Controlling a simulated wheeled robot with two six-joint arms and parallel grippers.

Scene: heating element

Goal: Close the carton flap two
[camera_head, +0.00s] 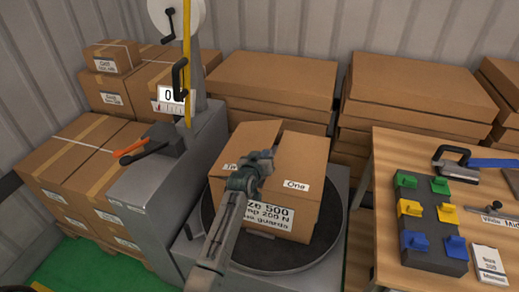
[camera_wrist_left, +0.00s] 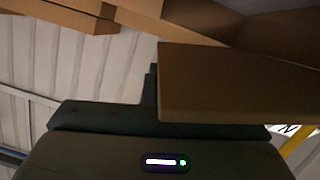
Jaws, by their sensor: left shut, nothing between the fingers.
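The brown carton (camera_head: 282,222) stands on a round dark turntable. Its flap two (camera_head: 247,139), with a partly hidden label starting "Tw", is at the upper left of the carton. Flap one (camera_head: 305,154), labelled "One", is on the right. My left gripper (camera_head: 264,159) is shut and empty, over the carton's top between the two labels, and hides part of the flaps' meeting edges. In the left wrist view a cardboard panel (camera_wrist_left: 240,85) is very close to my dark gripper (camera_wrist_left: 150,95); I cannot tell whether they touch. My right gripper is not in view.
The grey strapping machine (camera_head: 165,195) stands left of the turntable (camera_head: 335,225), with a yellow strap (camera_head: 187,60) hanging above. Stacked cartons (camera_head: 270,85) line the back. A wooden table (camera_head: 388,160) with coloured clips and tools is at the right.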

